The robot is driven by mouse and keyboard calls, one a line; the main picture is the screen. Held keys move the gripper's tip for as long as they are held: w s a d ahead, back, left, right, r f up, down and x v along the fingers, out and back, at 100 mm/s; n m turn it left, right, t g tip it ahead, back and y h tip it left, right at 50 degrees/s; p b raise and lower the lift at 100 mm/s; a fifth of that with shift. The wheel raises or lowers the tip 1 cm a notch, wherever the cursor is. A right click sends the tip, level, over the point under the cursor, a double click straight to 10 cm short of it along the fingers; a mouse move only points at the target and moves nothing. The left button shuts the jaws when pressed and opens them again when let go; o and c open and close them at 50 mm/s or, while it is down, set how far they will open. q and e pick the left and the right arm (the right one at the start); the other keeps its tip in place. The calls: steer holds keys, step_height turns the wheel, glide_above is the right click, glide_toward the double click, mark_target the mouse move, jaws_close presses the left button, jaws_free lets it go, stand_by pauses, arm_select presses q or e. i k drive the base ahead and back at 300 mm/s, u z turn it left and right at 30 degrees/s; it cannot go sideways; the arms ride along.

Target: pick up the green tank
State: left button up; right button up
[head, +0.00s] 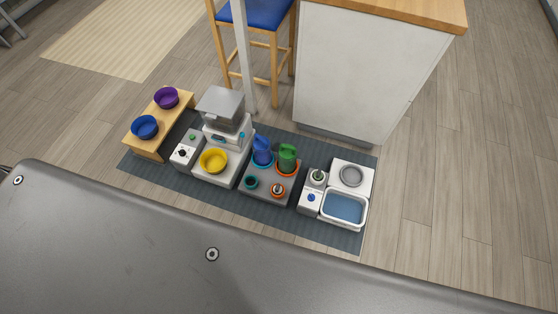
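The green tank (287,156) stands upright in an orange ring (286,170) on a grey base (266,195) on the floor mat. A blue tank (262,150) stands just left of it in a teal ring. Neither of my grippers shows in the head view, so I cannot see whether they are open or shut.
A dispenser with a grey hopper (221,104) and yellow bowl (213,161) stands left of the tanks. A wooden stand (149,148) holds purple (166,97) and blue (144,127) bowls. A white unit with a water basin (344,208) is right. A cabinet (365,75) and stool (265,14) stand behind.

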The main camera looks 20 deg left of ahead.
mark_target(287, 152)
steer(key=u, duration=0.1)
steer(key=i, duration=0.45)
steer(key=u, duration=2.5)
